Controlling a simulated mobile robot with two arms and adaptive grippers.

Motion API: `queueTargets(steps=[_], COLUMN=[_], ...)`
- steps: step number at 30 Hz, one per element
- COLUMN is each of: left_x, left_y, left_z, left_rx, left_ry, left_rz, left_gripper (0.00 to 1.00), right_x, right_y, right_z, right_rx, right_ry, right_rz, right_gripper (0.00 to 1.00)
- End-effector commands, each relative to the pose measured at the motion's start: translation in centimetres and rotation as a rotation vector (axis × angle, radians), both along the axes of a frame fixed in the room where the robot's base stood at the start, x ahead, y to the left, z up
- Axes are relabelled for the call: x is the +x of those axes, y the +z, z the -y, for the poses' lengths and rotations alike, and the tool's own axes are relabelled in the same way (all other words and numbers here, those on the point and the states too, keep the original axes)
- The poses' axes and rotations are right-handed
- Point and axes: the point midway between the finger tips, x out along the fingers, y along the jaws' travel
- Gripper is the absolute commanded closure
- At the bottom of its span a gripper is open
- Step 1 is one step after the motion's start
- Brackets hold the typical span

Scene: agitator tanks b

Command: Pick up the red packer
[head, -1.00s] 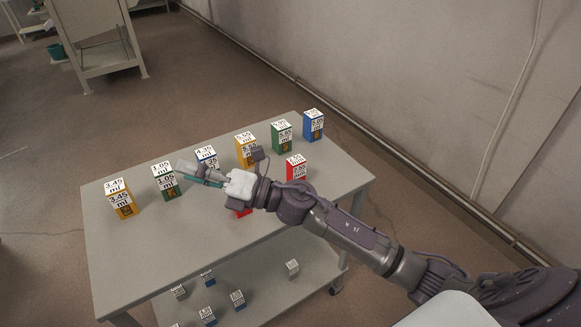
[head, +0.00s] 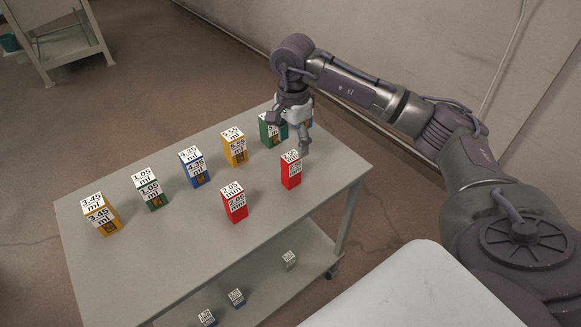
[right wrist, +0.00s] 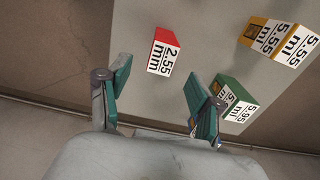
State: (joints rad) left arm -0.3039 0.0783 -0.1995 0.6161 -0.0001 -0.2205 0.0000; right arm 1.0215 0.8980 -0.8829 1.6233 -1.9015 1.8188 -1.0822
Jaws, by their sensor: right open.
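Two red packers stand on the grey table. One, labelled 2.55 mm (head: 291,176), is at the right; the other, labelled 2.05 mm (head: 235,209), is nearer the front middle. My right gripper (head: 288,142) points down, open and empty, just above and behind the 2.55 packer. In the right wrist view the 2.55 packer (right wrist: 165,55) lies beyond the gap between the open fingers (right wrist: 157,78), apart from them. My left gripper is out of view.
A back row on the table (head: 150,240) holds yellow (head: 233,150), blue (head: 194,172) and green (head: 150,194) boxes. A green box (head: 268,133) stands close to my right gripper, partly hidden. Small boxes sit on the lower shelf.

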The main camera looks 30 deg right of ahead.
Motion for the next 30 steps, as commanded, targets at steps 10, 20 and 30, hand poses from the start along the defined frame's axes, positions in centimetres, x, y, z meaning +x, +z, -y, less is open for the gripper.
queueTargets(steps=[10,20,30], left_x=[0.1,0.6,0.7], left_y=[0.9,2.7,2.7], left_z=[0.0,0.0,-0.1], left_rx=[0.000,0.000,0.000], left_ry=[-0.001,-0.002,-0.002], left_rz=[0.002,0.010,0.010], left_gripper=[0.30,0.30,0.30], right_x=[0.0,0.1,0.2], right_y=[-3.6,-8.0,-8.4], right_z=[-0.1,-0.4,-0.3], right_rx=[0.002,0.003,0.003], right_ry=[-0.001,-0.001,0.000], right_rz=[-0.001,-0.001,0.002], right_gripper=[0.35,0.35,0.45])
